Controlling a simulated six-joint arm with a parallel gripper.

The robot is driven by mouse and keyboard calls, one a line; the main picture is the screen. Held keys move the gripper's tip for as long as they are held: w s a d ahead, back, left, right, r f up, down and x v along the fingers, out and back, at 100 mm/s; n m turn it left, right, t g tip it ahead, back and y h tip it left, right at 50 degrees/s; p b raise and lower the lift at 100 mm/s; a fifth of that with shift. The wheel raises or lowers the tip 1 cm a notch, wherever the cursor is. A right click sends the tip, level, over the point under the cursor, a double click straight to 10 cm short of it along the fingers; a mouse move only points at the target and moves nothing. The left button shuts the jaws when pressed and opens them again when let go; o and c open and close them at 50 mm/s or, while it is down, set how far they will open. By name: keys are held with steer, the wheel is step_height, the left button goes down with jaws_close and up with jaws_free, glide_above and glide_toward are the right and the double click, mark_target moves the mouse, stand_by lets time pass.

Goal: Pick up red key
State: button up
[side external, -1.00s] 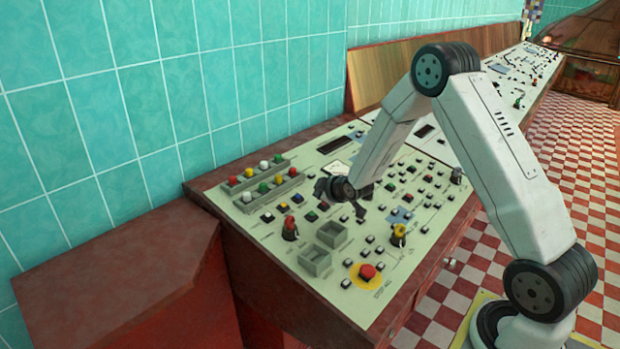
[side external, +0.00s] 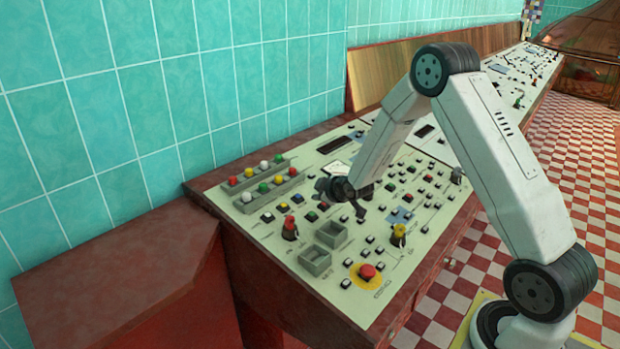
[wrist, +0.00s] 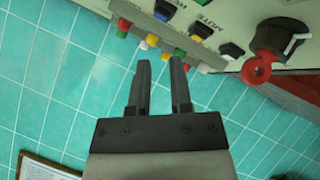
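The red key (side external: 290,224) stands in a dark lock on the control panel, at the panel's left part in the side view. In the wrist view the red key (wrist: 256,71) shows at the upper right, with a round red head beside its black lock. My gripper (side external: 341,203) is over the panel, to the right of the red key in the side view and apart from it. In the wrist view my gripper (wrist: 160,62) has its two fingers apart with nothing between them, and the key lies to their right.
A yellow-topped key or switch (side external: 399,233) stands further right on the panel (side external: 333,288). A red stop button (side external: 367,271) is near the front, and two grey square boxes (side external: 315,261) (side external: 331,234) are beside the red key. Trays of coloured knobs (side external: 268,188) line the back left.

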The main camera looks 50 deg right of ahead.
mark_target(292, 219)
steer(key=o, duration=0.7)
